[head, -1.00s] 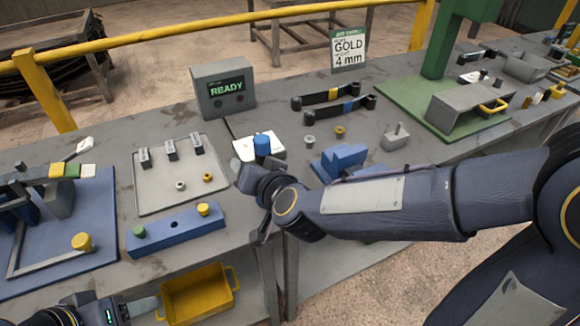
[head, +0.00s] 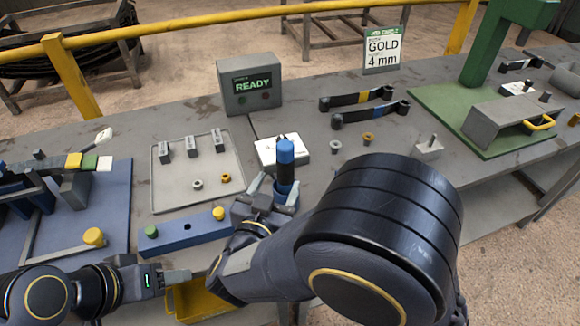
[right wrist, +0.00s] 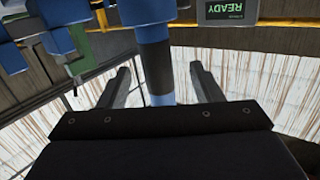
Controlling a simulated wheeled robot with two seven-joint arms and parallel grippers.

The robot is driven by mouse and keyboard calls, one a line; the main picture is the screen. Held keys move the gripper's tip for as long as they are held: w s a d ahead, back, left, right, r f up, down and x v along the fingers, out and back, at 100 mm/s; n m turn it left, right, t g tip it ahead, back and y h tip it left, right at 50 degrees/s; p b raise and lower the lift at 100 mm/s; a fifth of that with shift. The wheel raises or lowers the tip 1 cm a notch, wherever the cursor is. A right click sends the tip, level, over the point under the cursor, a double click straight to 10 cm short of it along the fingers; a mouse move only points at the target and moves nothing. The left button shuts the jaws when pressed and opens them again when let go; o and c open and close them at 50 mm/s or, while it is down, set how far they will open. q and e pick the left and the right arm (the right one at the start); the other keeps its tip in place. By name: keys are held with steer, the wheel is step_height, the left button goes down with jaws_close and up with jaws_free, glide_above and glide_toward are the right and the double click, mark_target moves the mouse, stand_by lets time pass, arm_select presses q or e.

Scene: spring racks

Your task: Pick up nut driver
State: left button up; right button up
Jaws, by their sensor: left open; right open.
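The nut driver (head: 285,163) stands upright, with a blue top and a dark section below it. Its foot is partly hidden by my right gripper. My right gripper (head: 273,190) is open, its fingers around the driver's lower part. In the right wrist view the driver (right wrist: 155,65) rises between the two spread fingers (right wrist: 160,88), with a visible gap on each side. My left gripper (head: 176,277) is low at the front left, in front of the bench and beside the yellow bin, away from the driver.
A blue block with green and yellow knobs (head: 180,234) lies left of my right gripper. Behind it are a grey tray (head: 160,195) with small nuts, a white card (head: 268,155) and the READY box (head: 250,88). Two banded bars (head: 370,113) lie right. A yellow bin (head: 195,302) sits below.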

mark_target(288, 162)
steer(key=shift+d+t+h, duration=0.1)
steer(key=shift+t+h, duration=0.2)
steer(key=shift+h, duration=0.3)
steer(key=p+x, duration=0.1)
steer(key=x, duration=0.6)
steer(key=shift+w+r, duration=0.15)
steer(key=shift+w, duration=0.05)
steer(key=shift+r, duration=0.1)
steer(key=c, duration=1.3)
